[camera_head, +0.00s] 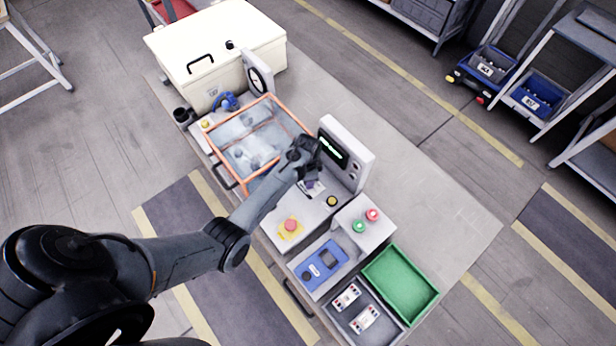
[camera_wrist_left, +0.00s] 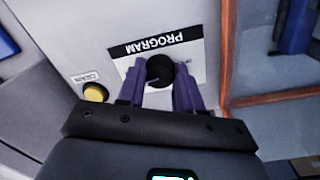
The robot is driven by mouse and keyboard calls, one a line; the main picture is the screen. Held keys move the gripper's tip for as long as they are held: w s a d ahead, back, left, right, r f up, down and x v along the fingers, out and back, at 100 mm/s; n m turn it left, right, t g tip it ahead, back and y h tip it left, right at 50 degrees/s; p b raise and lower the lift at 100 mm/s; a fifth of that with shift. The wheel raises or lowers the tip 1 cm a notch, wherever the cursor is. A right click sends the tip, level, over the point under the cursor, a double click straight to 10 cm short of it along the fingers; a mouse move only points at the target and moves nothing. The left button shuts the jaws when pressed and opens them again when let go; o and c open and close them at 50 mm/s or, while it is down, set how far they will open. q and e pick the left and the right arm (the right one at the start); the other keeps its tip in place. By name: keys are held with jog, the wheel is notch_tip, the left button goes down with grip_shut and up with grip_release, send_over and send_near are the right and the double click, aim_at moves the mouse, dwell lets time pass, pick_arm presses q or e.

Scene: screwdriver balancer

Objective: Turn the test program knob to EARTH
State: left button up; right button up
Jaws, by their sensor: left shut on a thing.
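The black test program knob (camera_wrist_left: 160,71) sits on a white panel under a label (camera_wrist_left: 155,46) that reads PROGRAM upside down in the left wrist view. My left gripper (camera_wrist_left: 158,84) has its two purple fingers on either side of the knob and is shut on it. The knob's pointer and the EARTH marking cannot be read. In the head view my left gripper (camera_head: 312,186) is over the panel below the display unit (camera_head: 346,153), and the arm partly hides the knob. My right gripper is not in view.
An orange-framed clear cover (camera_head: 262,140) stands left of the gripper, close to it. A yellow button (camera_wrist_left: 95,92) is beside the knob. A red emergency button (camera_head: 291,225), a green button (camera_head: 358,226) and a green tray (camera_head: 401,285) are nearer the bench's right end.

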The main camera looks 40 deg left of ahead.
pick_arm(q)
jog(key=n+p, duration=0.2)
jog(key=shift+r+n, duration=0.2)
jog(key=shift+n, duration=0.1)
jog(key=n+p, duration=0.1)
jog(key=n, duration=0.1)
jog(key=shift+d+n+p, duration=0.1)
jog(key=shift+n+p, duration=0.2)
jog(key=n+p, duration=0.1)
jog(key=n, duration=0.2)
jog(key=shift+f, duration=0.1)
jog(key=shift+n+t+p, duration=0.3)
jog(key=shift+n+p, duration=0.05)
jog(key=shift+n, duration=0.55)
jog(key=shift+f, duration=0.1)
jog(key=o, duration=1.1)
jog(key=shift+c, duration=0.2)
notch_tip(320, 180, up, 11)
jog(key=p, duration=0.1)
jog(key=shift+s+a+p, duration=0.15)
jog(key=shift+a+p, duration=0.1)
jog(key=shift+p, duration=0.15)
